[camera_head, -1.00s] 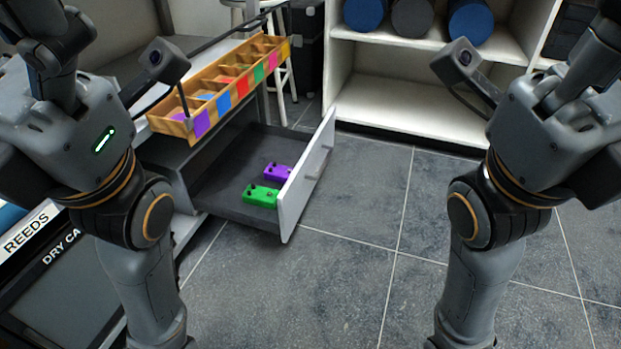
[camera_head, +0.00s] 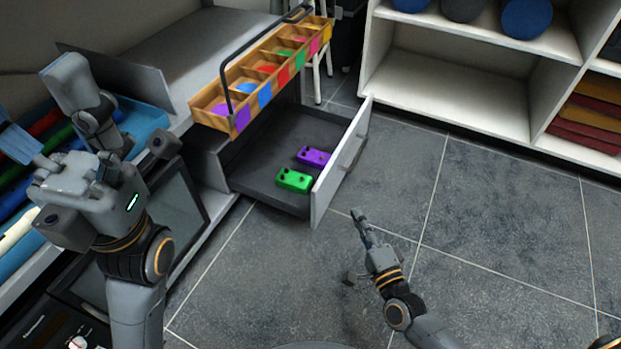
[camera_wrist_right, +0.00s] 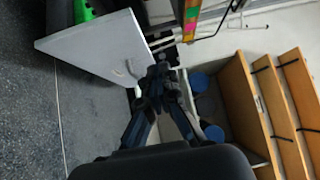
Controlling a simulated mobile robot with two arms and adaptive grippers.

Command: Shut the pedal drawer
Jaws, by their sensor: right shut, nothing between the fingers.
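The pedal drawer (camera_head: 262,195) stands pulled out of the cabinet, with a white front panel (camera_head: 336,170) and a bar handle on its outer face. A green pedal (camera_head: 293,181) and a purple pedal (camera_head: 313,156) lie inside it. My right gripper (camera_head: 358,214) is shut and empty, in front of the drawer front and apart from it in the head view. In the right wrist view the fingers (camera_wrist_right: 158,75) point toward the white panel (camera_wrist_right: 95,48) near its handle (camera_wrist_right: 131,68). My left gripper (camera_head: 25,150) is at the far left, away from the drawer; its jaw opening is unclear.
A wooden divided tray (camera_head: 262,80) with coloured tabs and a dark carry handle sits above the drawer. White shelves (camera_head: 455,85) with blue and grey rolls stand behind. The grey tiled floor (camera_head: 480,250) in front of the drawer is clear.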

